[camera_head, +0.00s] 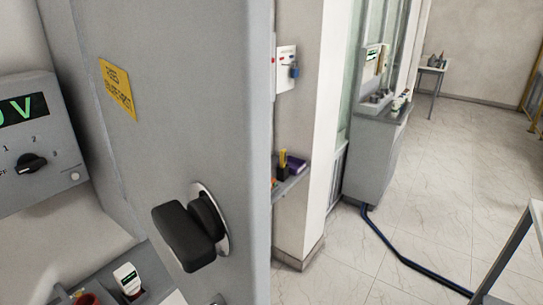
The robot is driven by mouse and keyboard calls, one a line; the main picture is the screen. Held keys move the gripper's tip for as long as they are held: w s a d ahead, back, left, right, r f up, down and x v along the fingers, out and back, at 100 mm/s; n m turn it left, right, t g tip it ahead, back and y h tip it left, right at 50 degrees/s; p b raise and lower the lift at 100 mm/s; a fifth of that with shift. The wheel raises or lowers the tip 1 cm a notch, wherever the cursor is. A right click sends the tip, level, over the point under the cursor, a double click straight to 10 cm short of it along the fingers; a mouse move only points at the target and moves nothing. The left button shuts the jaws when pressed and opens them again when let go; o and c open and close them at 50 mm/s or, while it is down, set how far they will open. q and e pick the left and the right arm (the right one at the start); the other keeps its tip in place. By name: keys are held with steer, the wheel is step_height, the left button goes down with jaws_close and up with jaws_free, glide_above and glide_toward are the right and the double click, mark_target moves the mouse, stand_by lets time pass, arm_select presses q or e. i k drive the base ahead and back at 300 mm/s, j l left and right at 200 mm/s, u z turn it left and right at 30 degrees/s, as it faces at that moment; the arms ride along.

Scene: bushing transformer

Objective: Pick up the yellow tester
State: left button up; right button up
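A small upright yellow item (283,158) stands on a small wall shelf in the middle of the view, just right of the grey cabinet door. It could be the yellow tester, but it is too small to tell. A purple item (295,164) is beside it. A white handheld device with a small display (128,279) stands at the bottom left. Neither of my grippers is in view.
The large grey cabinet door (170,120) with a yellow label (118,88) and black handle (188,230) fills the near left. A control panel (38,140) is behind it. A grey console (370,150) and dark floor cable (405,260) are at right; tiled floor (440,180) is mostly clear.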

mark_target(283, 153)
steer(key=i+l+u, duration=0.25)
steer(key=l, duration=0.2)
steer(key=l+u, duration=0.2)
steer(key=l, duration=0.25)
steer(key=i+l+u, duration=0.1)
steer(key=l+u, duration=0.15)
steer(key=l, duration=0.2)
